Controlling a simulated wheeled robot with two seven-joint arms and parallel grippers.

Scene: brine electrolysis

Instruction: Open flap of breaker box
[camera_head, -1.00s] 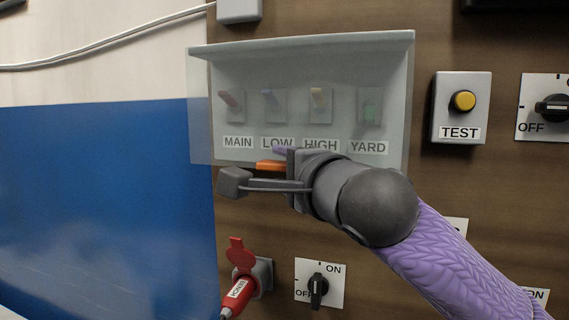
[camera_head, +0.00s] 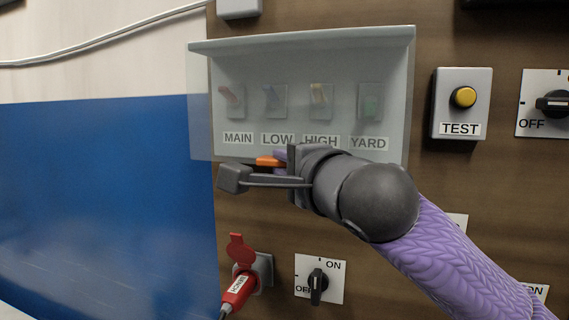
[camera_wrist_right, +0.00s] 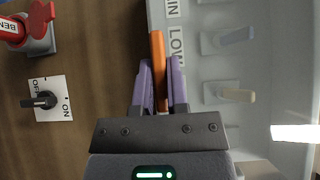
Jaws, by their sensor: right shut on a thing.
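The breaker box (camera_head: 230,55) is mounted on the brown panel, with switches labelled MAIN, LOW, HIGH and YARD behind a translucent flap (camera_head: 199,125). The flap hangs over the front of the box. An orange tab (camera_head: 268,162) shows at its lower edge, below the LOW label. My right gripper (camera_head: 274,160) is at that tab. In the right wrist view, the purple fingers (camera_wrist_right: 160,85) are shut on the orange tab (camera_wrist_right: 158,60), one on each side. My left gripper is not in view.
A TEST box (camera_head: 462,103) with a yellow button and a rotary switch (camera_head: 553,103) are to the right. Below are a red plug (camera_head: 238,290) in a socket and an ON/OFF switch (camera_head: 318,283). A blue wall area (camera_head: 100,200) lies left.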

